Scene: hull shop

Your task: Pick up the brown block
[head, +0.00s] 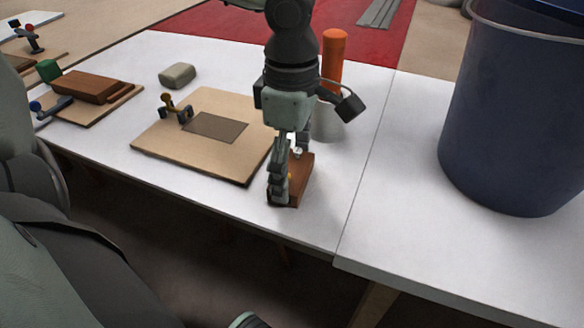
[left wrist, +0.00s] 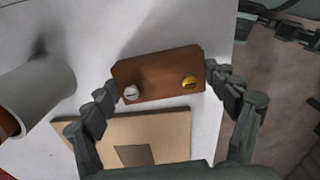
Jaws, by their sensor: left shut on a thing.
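The brown block (head: 304,181) is at the front of the white table, just right of the wooden board. My left gripper (head: 290,172) points down over it and is shut on it, its fingers partly hiding it. In the left wrist view the brown block (left wrist: 157,72) lies between the two fingertips (left wrist: 162,84), one at each short end. Its top has a silver knob (left wrist: 131,92) and a yellow knob (left wrist: 189,81). I cannot tell whether the block touches the table.
The wooden board (head: 225,112) has a dark rectangle and a small clamp-like tool (head: 176,108). An orange-topped cylinder (head: 333,55) stands behind my gripper. A large dark blue bucket (head: 510,110) stands at right. A grey block (head: 178,75) lies behind the board. The table's front right is clear.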

